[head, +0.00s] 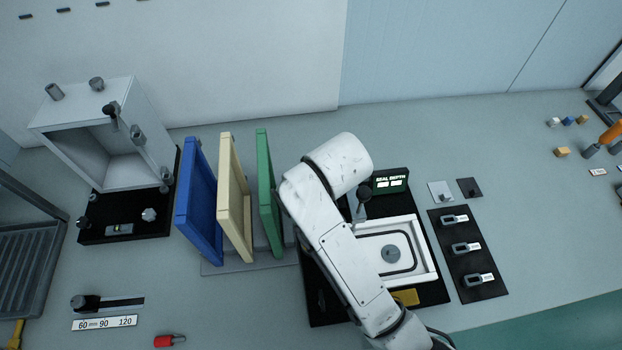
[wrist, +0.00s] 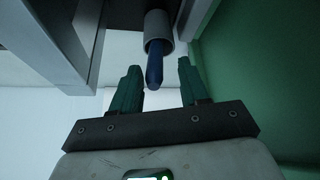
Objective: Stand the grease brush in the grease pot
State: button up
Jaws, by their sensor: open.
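In the wrist view, a grey cylindrical cup (wrist: 159,30), which looks like the grease pot, is at the top centre. A blue rod (wrist: 154,68), which looks like the grease brush's handle, sticks out of its open end. The brush's other end is hidden inside the cup. My gripper (wrist: 159,68) is open, with a green finger on each side of the blue rod in the picture. I see no finger closed on it. In the head view my white arm hides the gripper, and I cannot make out the pot or brush there.
A green panel (wrist: 245,70) fills the right of the wrist view. In the head view, blue (head: 198,200), cream (head: 234,195) and green (head: 268,190) panels stand left of my arm. A black-based fixture with a white frame (head: 424,250) lies to its right.

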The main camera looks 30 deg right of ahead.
jog(key=shift+r, duration=0.1)
jog(key=shift+r, duration=0.25)
jog(key=p+v, duration=0.2)
jog(key=v, duration=1)
jog(key=shift+r, duration=0.25)
jog(key=shift+s, duration=0.1)
